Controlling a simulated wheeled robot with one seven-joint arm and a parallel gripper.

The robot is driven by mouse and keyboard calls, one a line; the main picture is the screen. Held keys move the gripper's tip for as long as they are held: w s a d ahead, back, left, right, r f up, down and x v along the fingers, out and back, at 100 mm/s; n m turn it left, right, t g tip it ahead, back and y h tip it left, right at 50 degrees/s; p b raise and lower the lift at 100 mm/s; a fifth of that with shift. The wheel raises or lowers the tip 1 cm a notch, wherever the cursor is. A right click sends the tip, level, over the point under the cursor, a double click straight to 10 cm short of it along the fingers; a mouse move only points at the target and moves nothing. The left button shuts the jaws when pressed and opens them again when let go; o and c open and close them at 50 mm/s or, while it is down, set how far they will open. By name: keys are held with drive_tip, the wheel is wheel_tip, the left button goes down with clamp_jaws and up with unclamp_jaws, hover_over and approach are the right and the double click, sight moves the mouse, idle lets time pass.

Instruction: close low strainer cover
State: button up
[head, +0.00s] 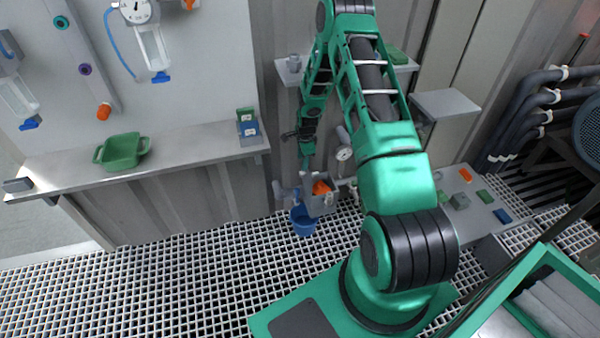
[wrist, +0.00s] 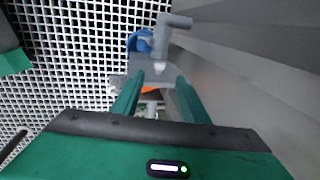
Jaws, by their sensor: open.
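The low strainer looks like a grey box (head: 318,207) with an orange part (head: 321,187) inside, low by the wall above the floor grating. Its top looks open in the head view, with the orange showing. In the wrist view a grey housing (wrist: 148,70) with a bent grey pipe lies ahead of my fingers, and a little orange shows between them. Which grey piece is the cover I cannot tell. My gripper (head: 306,165) is open, pointing down just above and left of the box. In the wrist view its two green fingers (wrist: 158,88) are spread, with nothing clearly held.
A blue bucket (head: 303,221) hangs or stands just below the strainer. A round gauge (head: 344,154) and grey pipes are close to my gripper on the right. A shelf with a green tray (head: 121,151) is at left. The wall is close on the wrist view's right.

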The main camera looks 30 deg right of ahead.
sight(301, 172)
drive_tip(key=f, duration=0.3)
drive_tip(key=w+f, duration=0.1)
drive_tip(key=f, duration=0.5)
drive_tip(key=shift+w+d+f, duration=0.1)
drive_tip(key=shift+w+d, duration=0.15)
drive_tip(key=shift+w, duration=0.05)
drive_tip(key=shift+c, duration=0.2)
clamp_jaws()
